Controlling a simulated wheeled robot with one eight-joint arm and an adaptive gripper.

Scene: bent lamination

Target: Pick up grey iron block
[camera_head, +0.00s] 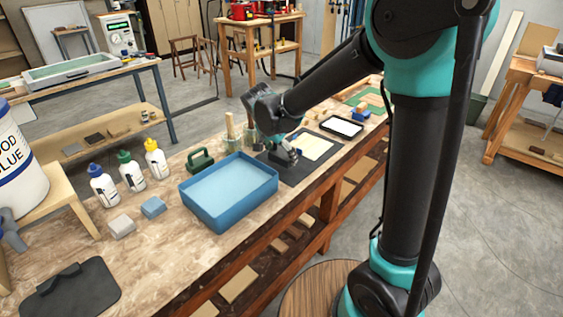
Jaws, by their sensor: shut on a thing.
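My gripper (287,155) is at the far part of the long wooden workbench, low over a dark mat (299,173). It is shut on a small grey block, taken to be the grey iron block, which is mostly hidden by the fingers and very small here. I cannot tell whether the block touches the mat or is clear of it. A pale sheet (317,147) lies on the mat just right of the gripper.
A blue tray (213,222) stands in front of the gripper. A black-framed tray (342,127) is beyond the sheet.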

